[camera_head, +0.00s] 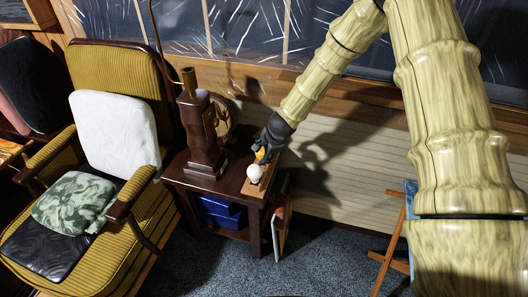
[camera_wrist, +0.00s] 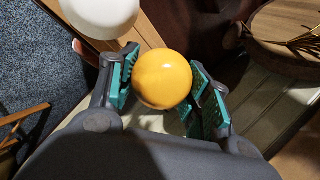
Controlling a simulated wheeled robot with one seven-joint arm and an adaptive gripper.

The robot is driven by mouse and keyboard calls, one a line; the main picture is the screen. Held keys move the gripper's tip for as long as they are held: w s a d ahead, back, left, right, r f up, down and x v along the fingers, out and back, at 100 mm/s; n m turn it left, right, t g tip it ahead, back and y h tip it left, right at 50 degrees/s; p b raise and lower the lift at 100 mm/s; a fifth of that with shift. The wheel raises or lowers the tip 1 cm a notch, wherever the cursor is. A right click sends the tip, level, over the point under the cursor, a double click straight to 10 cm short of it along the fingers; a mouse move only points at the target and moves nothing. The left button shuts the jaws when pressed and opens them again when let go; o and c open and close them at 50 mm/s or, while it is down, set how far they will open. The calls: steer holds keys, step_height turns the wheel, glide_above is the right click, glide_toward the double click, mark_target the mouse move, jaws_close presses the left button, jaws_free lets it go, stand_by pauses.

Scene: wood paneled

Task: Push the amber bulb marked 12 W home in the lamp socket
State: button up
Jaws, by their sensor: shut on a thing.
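My gripper (camera_head: 265,149) is shut on an amber bulb (camera_head: 261,155) above the right side of a dark wooden side table (camera_head: 232,187). In the wrist view the amber bulb (camera_wrist: 162,78) sits between the two teal-padded fingers; no marking is readable and its base is hidden. A white bulb (camera_head: 254,174) stands just in front of it on a light wooden strip (camera_head: 262,187), and it also shows in the wrist view (camera_wrist: 100,12). A dark brown lamp (camera_head: 204,138) stands on the table to the left, with a brass-coloured upright socket piece (camera_head: 189,82) on top.
A round wooden object (camera_head: 220,118) stands behind the lamp. A mustard armchair (camera_head: 112,62) with cushions is close on the left. Blue boxes (camera_head: 220,211) lie on the table's lower shelf. A wooden easel-like stand (camera_head: 393,240) is at the right.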

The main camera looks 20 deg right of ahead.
steer(key=shift+f+b, duration=0.75)
steer(key=shift+f, duration=0.65)
steer(key=o, duration=1.1)
steer(key=shift+r, duration=0.1)
steer(key=v, duration=1.1)
steer(key=shift+s+r, duration=0.2)
steer(key=shift+r, duration=0.15)
